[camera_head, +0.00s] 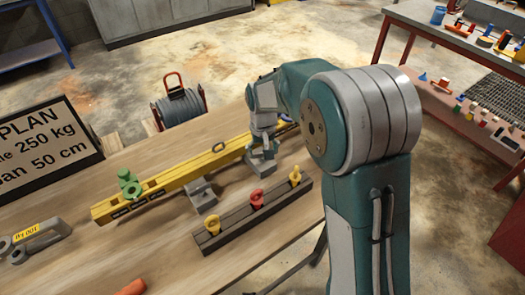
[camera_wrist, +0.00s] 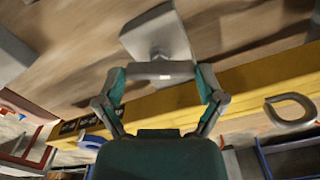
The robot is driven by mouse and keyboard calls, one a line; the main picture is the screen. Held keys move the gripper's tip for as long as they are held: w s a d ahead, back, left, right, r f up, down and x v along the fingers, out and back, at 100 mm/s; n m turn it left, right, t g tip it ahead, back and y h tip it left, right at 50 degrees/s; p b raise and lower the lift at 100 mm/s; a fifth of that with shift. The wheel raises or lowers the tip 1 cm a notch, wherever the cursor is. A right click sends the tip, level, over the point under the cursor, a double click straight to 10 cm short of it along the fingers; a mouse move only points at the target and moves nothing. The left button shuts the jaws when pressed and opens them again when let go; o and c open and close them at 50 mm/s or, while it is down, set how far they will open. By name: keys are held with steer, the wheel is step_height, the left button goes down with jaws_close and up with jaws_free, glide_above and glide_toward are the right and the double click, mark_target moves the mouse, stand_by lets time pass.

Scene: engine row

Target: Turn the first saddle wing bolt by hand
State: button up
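A yellow beam (camera_head: 150,188) lies across the wooden bench; it also crosses the wrist view (camera_wrist: 250,83). One grey saddle (camera_head: 203,197) stands at its near side. Another grey saddle (camera_head: 262,164) is partly hidden under my gripper (camera_head: 262,148). In the wrist view, my gripper (camera_wrist: 161,82) has its fingers apart, on either side of a pale grey crossbar (camera_wrist: 160,69), with a grey saddle plate (camera_wrist: 157,35) beyond. The crossbar nearly fills the gap; I cannot tell whether the fingers touch it, nor whether it is the wing bolt.
A dark rail (camera_head: 238,233) with red and yellow eye bolts lies in front of the beam. A green fitting (camera_head: 130,185) sits at the beam's left end. A grey shackle (camera_head: 40,238), a sign (camera_head: 45,145) and a cable reel (camera_head: 180,105) are around.

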steer(key=shift+f+n, duration=0.1)
steer(key=shift+n, duration=2.3)
steer(key=o, duration=0.8)
step_height(320, 180, up, 12)
steer(key=shift+a, duration=0.1)
